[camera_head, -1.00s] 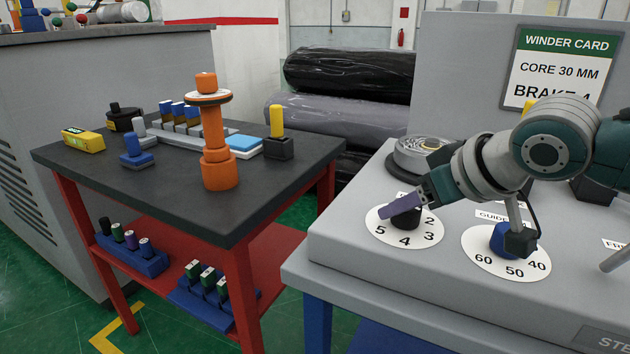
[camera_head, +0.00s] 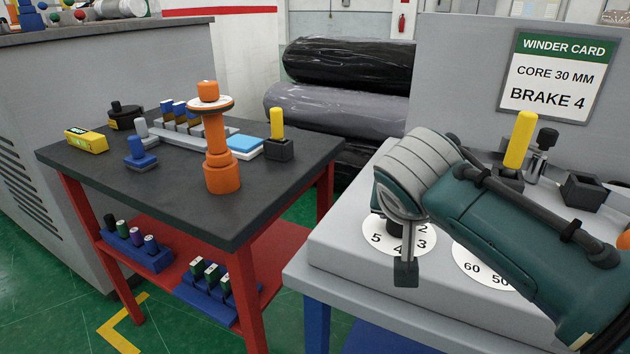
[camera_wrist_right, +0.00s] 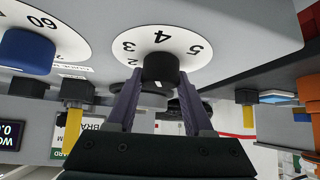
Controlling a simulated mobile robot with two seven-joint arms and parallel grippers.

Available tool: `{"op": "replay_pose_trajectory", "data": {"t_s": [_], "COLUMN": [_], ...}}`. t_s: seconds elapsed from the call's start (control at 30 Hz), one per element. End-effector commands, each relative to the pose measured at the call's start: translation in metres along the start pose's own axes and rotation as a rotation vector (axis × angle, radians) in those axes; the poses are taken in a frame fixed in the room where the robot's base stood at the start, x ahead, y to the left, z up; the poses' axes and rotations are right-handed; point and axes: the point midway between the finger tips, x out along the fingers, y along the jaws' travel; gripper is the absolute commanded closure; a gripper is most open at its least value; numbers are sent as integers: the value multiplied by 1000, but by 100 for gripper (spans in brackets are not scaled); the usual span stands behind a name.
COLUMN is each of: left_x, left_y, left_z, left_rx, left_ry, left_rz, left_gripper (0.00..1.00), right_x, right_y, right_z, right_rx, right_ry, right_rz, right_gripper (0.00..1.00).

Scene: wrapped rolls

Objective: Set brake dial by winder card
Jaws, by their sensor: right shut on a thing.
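The winder card (camera_head: 554,75) on the grey back panel reads core 30 mm and brake 4. The brake dial is a black knob (camera_wrist_right: 160,68) on a white disc (camera_head: 377,225) with numbers 2 to 5 showing. In the right wrist view my right gripper (camera_wrist_right: 160,78) has its purple fingers on both sides of the knob and is shut on it. In the head view my right wrist covers most of the knob and the fingers. I cannot see a pointer mark on the knob. My left gripper is not in view.
The blue knob (camera_wrist_right: 28,50) on a 50 and 60 scale is close beside the dial. A yellow peg (camera_head: 520,140) and a black holder (camera_head: 583,190) stand behind my arm. A dark table (camera_head: 100,185) with an orange spindle (camera_head: 220,165) is at the left.

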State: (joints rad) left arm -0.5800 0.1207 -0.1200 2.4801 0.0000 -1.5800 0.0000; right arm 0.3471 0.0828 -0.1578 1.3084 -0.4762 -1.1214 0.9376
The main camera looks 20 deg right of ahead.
Motion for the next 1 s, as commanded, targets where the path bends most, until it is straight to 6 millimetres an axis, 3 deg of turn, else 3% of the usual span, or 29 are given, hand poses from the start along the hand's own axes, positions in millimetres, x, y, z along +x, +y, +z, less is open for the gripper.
{"op": "replay_pose_trajectory", "data": {"t_s": [0.8,0.83,1.0], "left_x": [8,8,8], "left_y": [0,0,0], "left_z": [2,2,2], "left_rx": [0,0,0], "left_ry": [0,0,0], "left_rz": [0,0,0], "left_gripper": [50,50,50], "right_x": [1,1,1], "right_y": [0,1,0], "right_z": [0,0,0], "right_rx": [80,80,80], "right_ry": [0,0,0], "right_rz": [82,82,82], "right_gripper": [100,45,26]}}
